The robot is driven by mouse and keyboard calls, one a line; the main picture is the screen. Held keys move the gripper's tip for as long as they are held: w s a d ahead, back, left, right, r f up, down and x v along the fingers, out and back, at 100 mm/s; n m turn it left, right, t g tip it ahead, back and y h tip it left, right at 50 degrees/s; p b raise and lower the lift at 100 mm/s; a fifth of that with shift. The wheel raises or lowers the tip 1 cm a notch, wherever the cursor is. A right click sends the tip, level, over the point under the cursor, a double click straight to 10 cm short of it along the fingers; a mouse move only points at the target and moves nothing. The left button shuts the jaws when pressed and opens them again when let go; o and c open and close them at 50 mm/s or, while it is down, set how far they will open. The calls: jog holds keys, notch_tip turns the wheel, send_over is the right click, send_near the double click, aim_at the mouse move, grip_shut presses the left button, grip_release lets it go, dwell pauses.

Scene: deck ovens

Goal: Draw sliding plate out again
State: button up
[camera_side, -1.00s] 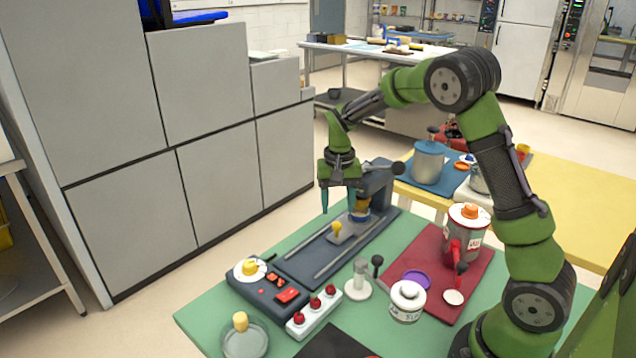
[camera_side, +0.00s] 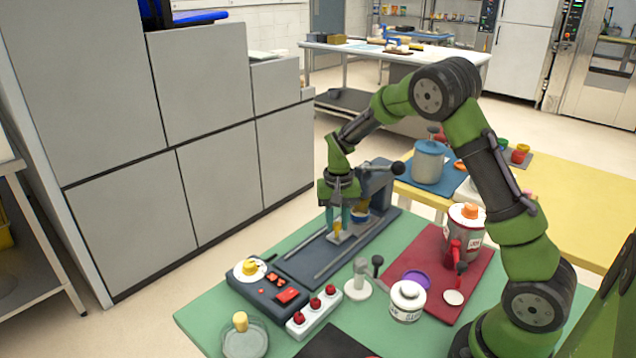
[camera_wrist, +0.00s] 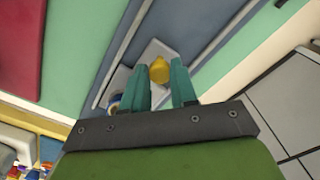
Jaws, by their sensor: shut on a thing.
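The sliding plate (camera_side: 338,239) is a small light-grey plate between two rails on the dark blue-grey base (camera_side: 303,262), near the press at its far end. A yellow knob stands on the plate; it shows in the wrist view (camera_wrist: 159,70), and the plate also shows there (camera_wrist: 150,51). My gripper (camera_side: 345,222) points down over the plate with its teal fingers on both sides of the knob, shut on it. In the side view the fingers partly hide the knob. A blue-and-white round piece (camera_wrist: 115,102) shows beside the left finger in the wrist view.
The press (camera_side: 378,185) with a black ball lever stands just behind my gripper. A control box (camera_side: 268,290) and a white strip with red knobs (camera_side: 314,312) lie near the base's front end. A red mat (camera_side: 462,300) with a canister is to the right.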

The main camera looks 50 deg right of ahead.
grip_shut()
jog(key=a, duration=1.4)
jog(key=shift+a, duration=0.35)
jog(key=o, duration=0.7)
grip_release()
jog(key=shift+a, duration=0.1)
jog(key=shift+o, duration=1)
jog(key=shift+d, duration=0.2)
jog(key=shift+r, duration=0.2)
notch_tip(320, 180, up, 17)
jog(key=shift+f, duration=0.2)
